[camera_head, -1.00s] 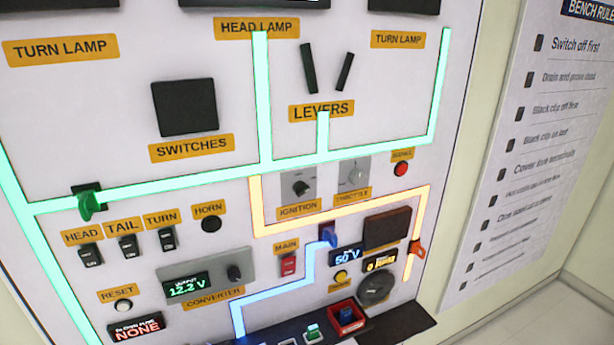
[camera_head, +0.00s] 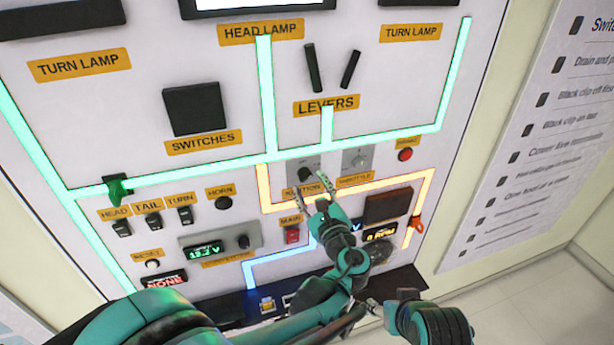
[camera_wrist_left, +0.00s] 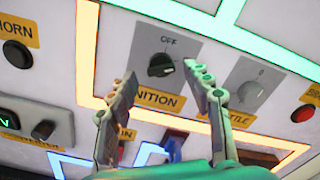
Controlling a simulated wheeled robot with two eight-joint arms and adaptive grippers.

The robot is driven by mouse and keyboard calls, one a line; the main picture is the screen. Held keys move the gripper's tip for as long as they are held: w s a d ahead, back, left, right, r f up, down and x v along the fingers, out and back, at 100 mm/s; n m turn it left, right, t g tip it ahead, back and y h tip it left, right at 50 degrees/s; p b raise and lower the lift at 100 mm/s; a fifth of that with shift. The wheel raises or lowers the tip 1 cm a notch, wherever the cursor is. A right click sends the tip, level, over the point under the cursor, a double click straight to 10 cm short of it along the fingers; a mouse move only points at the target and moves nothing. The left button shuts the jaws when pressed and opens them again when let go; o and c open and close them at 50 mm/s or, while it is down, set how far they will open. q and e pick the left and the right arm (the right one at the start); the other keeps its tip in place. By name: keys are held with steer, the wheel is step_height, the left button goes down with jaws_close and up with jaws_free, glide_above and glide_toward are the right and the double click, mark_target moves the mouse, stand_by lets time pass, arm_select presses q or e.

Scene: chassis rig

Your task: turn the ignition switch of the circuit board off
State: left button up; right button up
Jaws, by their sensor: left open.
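The ignition switch (camera_head: 306,173) is a dark round knob on a grey plate, above its orange IGNITION label. In the left wrist view the knob (camera_wrist_left: 161,65) shows close up, with OFF printed above it; I cannot tell for sure which way its pointer is set. My left gripper (camera_head: 315,181) is open and empty in front of the panel. In the left wrist view its two fingertips (camera_wrist_left: 160,74) stand apart on either side of the knob's lower part; whether they touch it I cannot tell.
The throttle knob (camera_head: 359,160) is just right of the ignition plate, with a red button (camera_head: 405,155) beyond it. The red main switch (camera_head: 292,236) is below left. Glowing green and orange strips surround the area. A rules board (camera_head: 535,130) hangs at right.

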mark_target(306, 178)
arm_select(q)
steer(key=x, duration=0.2)
steer(key=shift+w, duration=0.35)
steer(key=shift+w+a, duration=0.2)
steer(key=shift+w, duration=0.2)
steer(key=c, duration=1.1)
